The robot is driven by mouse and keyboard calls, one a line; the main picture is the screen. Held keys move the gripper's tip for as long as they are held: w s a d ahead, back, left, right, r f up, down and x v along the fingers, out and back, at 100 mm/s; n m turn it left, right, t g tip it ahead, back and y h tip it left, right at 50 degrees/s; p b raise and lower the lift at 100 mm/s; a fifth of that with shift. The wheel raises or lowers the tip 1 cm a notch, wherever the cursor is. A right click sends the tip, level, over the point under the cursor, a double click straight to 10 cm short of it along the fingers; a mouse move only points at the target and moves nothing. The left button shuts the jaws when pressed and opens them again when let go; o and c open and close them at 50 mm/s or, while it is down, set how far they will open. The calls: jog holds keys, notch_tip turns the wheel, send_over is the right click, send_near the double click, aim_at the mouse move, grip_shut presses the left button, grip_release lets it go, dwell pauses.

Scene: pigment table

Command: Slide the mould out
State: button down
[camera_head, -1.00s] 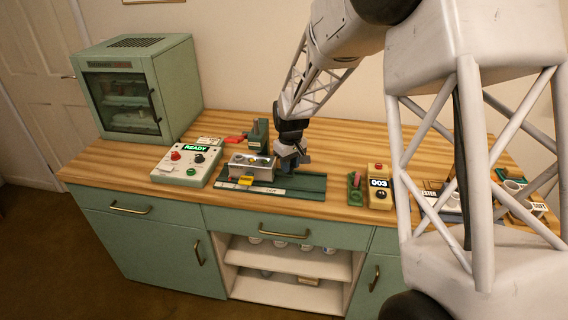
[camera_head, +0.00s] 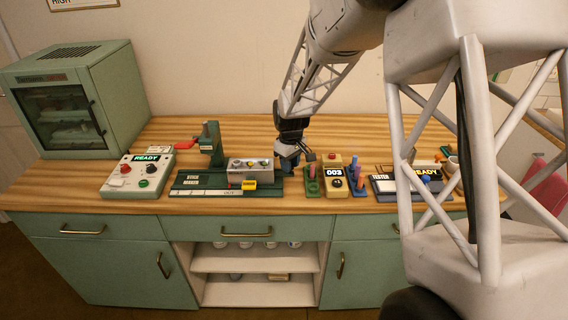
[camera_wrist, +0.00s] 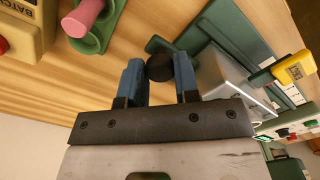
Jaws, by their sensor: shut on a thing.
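The mould (camera_head: 250,166), a grey metal block with round cavities in its top, sits on the right part of the green press base (camera_head: 203,190), clear of the press column (camera_head: 211,148). A yellow tag (camera_head: 249,185) is at its front. My gripper (camera_head: 289,165) is at the mould's right end. In the wrist view the blue fingers of my gripper (camera_wrist: 159,80) are shut on a round black knob (camera_wrist: 160,67). The grey mould (camera_wrist: 220,83) shows just beyond the right finger. The link between knob and mould is mostly hidden.
A control box reading READY (camera_head: 138,176) stands left of the press. Right of my gripper are a green holder (camera_head: 313,185) with pegs, a counter reading 003 (camera_head: 335,175) and a tester (camera_head: 395,185). The green cabinet (camera_head: 75,100) stands at the back left.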

jog(key=shift+d, duration=0.3)
jog(key=c, duration=1.1)
grip_release()
jog(key=shift+o, duration=1.2)
jog(key=shift+a, duration=0.1)
jog(key=shift+r, duration=3.95)
